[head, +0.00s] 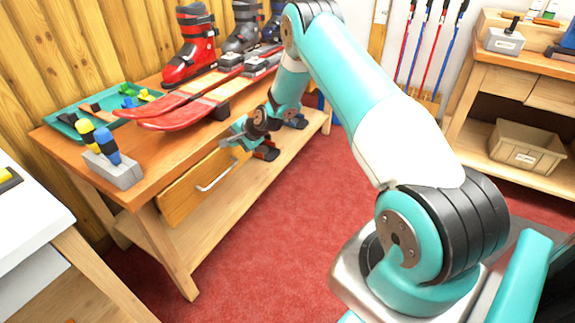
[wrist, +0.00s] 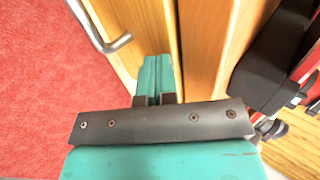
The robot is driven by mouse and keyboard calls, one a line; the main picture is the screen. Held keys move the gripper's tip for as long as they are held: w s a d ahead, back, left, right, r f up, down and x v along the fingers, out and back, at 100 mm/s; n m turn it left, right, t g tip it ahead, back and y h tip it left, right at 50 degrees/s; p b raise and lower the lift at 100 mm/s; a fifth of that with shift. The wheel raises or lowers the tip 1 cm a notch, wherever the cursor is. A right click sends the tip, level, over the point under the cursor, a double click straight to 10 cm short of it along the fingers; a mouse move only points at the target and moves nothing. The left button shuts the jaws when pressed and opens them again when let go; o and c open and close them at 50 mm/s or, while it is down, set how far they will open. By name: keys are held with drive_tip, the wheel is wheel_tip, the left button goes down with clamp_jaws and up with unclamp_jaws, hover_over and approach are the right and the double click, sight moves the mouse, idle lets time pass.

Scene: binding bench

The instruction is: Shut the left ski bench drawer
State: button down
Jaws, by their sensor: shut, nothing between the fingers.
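The left drawer of the ski bench has a light wood front (head: 185,200) and a silver bar handle (head: 217,176), below the bench's left half. In the wrist view, the drawer's wood (wrist: 125,22) and the bent end of its handle (wrist: 115,42) show at upper left. A narrow dark line runs beside this wood; I cannot tell how far the drawer stands out. My gripper (head: 228,140) is beside the bench's front edge, above the drawer's right part. Its teal fingers (wrist: 155,72) are together and empty. I cannot tell whether they touch the drawer.
The ski bench (head: 150,180) carries red skis (head: 185,103), ski boots (head: 190,50), a green tray (head: 70,124) and a grey block with bottles (head: 120,172). A white-topped table (head: 30,225) stands at left, another bench with a bin (head: 525,148) at right. Red floor is clear between.

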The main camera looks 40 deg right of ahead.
drive_tip(key=shift+w+a, duration=0.15)
drive_tip(key=shift+w, duration=0.2)
